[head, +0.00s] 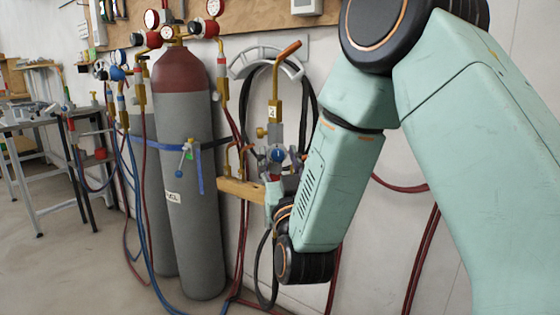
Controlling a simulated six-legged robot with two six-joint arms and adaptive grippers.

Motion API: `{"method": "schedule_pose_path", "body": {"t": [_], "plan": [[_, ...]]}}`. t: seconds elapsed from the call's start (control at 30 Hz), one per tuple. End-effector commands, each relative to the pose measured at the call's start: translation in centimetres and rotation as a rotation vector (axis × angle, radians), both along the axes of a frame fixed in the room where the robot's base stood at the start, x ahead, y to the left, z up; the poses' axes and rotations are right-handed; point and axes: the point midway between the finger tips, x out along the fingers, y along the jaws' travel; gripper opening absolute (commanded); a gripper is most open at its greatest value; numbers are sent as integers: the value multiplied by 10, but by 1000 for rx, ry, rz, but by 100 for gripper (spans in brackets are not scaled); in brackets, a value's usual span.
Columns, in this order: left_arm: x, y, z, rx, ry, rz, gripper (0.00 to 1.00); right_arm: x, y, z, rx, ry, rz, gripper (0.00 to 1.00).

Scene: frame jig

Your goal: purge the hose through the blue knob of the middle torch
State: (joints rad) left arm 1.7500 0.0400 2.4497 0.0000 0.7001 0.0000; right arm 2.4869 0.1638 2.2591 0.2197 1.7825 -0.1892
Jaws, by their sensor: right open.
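A torch (275,112) with a brass body and a bent copper tip stands upright in front of the wall, right of the large cylinder. A blue knob (277,155) sits low on it. My right gripper (279,171) is open and reaches up from below, close to this knob. I cannot tell whether the fingers touch it. My right wrist and forearm hide the area right of the torch. Other brass tips stand left of it at a wooden rack (240,190). My left gripper is not in view.
A grey cylinder with a red-brown top (185,190) stands left, with a blue strap and gauges (170,33). Red and blue hoses hang down to the floor. A black hose hangs on a grey wall hook (268,52). A workbench (30,120) is far left.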

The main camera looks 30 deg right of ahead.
Motion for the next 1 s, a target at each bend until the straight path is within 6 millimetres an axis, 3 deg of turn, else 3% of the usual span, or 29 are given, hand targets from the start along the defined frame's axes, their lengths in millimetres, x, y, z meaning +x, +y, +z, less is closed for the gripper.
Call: {"method": "schedule_pose_path", "body": {"t": [0.2,0.73,1.0], "plan": [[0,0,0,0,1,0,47,-1,-1,0,0,0,0,45],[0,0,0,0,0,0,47,-2,-1,0,0,1,0,0],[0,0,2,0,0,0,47,-2,-1,0,-8,7,-1,0]]}}
